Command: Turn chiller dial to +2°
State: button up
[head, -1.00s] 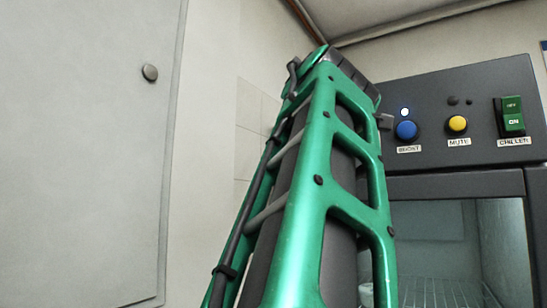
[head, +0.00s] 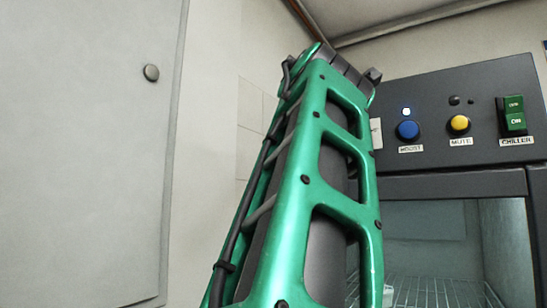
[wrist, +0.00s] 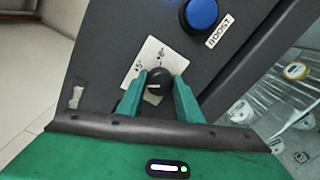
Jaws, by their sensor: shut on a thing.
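In the head view my green arm hides the dial and gripper. Only an edge of the pale plate (head: 376,134) shows beside the arm on the dark control panel (head: 440,95).
Right of the dial are a blue BOOST button (head: 407,130) under a lit white lamp, a yellow MUTE button (head: 459,123) and a green CHILLER switch (head: 514,115) showing ON. Below is a glass-fronted chiller (head: 430,240) with a wire shelf. Jars (wrist: 242,111) stand inside it.

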jog(key=n, duration=0.5)
jog(key=shift+w+a+f, duration=0.15)
jog(key=shift+a, duration=0.15)
jog(key=shift+n, duration=0.3)
jog(key=o, duration=1)
jog(key=shift+w, duration=0.1)
jog(key=shift+o, duration=0.2)
jog(key=shift+d, duration=0.1)
jog(key=v, duration=1)
jog(key=shift+s+a, duration=0.25)
jog(key=shift+a, duration=0.05)
jog(key=shift+d, duration=0.1)
